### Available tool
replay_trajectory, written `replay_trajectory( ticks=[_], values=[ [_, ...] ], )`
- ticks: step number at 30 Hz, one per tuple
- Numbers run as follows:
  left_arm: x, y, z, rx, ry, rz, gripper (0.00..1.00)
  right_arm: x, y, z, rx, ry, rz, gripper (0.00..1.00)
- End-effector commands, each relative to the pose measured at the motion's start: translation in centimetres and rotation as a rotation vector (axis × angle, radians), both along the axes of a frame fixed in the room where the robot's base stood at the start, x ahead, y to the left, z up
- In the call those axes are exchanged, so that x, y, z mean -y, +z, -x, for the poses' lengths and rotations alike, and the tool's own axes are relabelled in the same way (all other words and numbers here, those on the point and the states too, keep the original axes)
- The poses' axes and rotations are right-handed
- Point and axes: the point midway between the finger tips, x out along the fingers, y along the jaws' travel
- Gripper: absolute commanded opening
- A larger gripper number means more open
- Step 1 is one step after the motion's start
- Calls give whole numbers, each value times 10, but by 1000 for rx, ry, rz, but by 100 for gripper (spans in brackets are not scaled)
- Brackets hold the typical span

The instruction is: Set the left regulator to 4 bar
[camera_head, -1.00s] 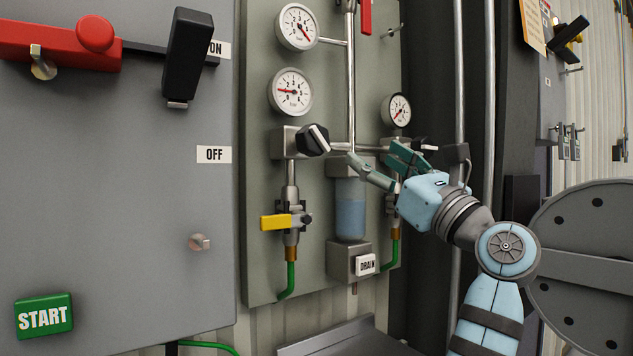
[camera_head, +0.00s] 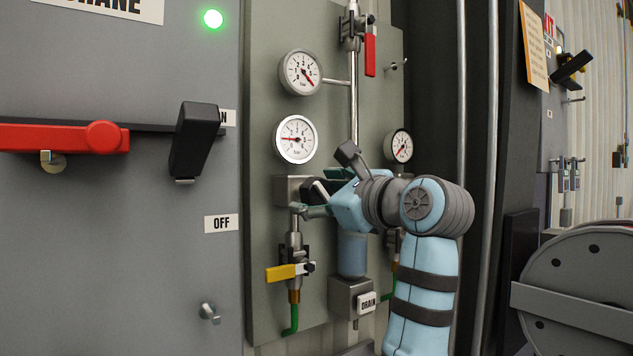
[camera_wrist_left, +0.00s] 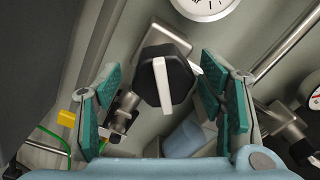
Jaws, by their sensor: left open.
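The left regulator's knob (camera_head: 317,191) is black and faceted, on a grey body on the panel. In the left wrist view the knob (camera_wrist_left: 160,80) carries a white pointer bar standing nearly upright. The round white gauge (camera_head: 296,139) above it has a red needle pointing left; its numerals are too small to read surely. My left gripper (camera_head: 319,194) is open at the knob. In the left wrist view its teal fingers stand on either side of the knob, with visible gaps. My right gripper is not in view.
A yellow-handled valve (camera_head: 284,272) hangs below the regulator. A second gauge (camera_head: 301,72) and a red-handled valve (camera_head: 370,55) are above. Another gauge (camera_head: 399,147) is at right, behind my arm. A cabinet with a red lever (camera_head: 65,138) stands left.

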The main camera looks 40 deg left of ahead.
Motion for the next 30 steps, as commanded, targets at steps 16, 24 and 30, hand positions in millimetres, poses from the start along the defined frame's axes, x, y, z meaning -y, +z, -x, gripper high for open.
replay_trajectory(
  ticks=[16, 24, 30],
  values=[
    [-11, 0, -4, 0, 0, 0, 37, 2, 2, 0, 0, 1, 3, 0],
    [-11, 0, -3, -2, 0, -1, 14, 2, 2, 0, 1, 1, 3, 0],
    [-11, 0, -3, -32, 0, -9, 14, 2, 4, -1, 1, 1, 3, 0]
  ],
)
